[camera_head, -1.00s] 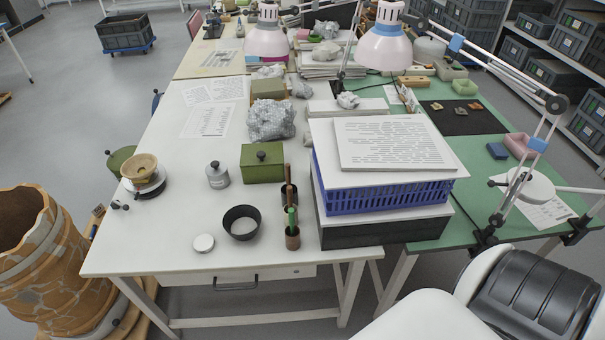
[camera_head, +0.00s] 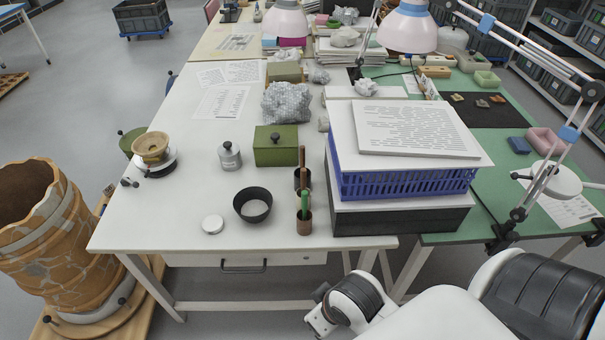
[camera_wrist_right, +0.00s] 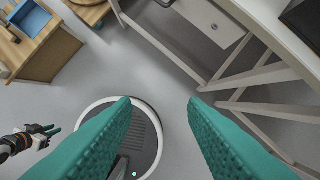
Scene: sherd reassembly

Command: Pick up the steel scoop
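I cannot make out a steel scoop in either view. My right gripper (camera_wrist_right: 158,108) shows in the right wrist view as two teal fingers, wide apart with nothing between them. It is over the floor, beside the table's front legs.
A blue crate (camera_head: 405,181) under a printed board blocks the table's right side. A green box (camera_head: 275,147) stands behind the bowl, and a white round lid (camera_head: 212,224) lies left of it. A large patched jar (camera_head: 60,240) stands at the left.

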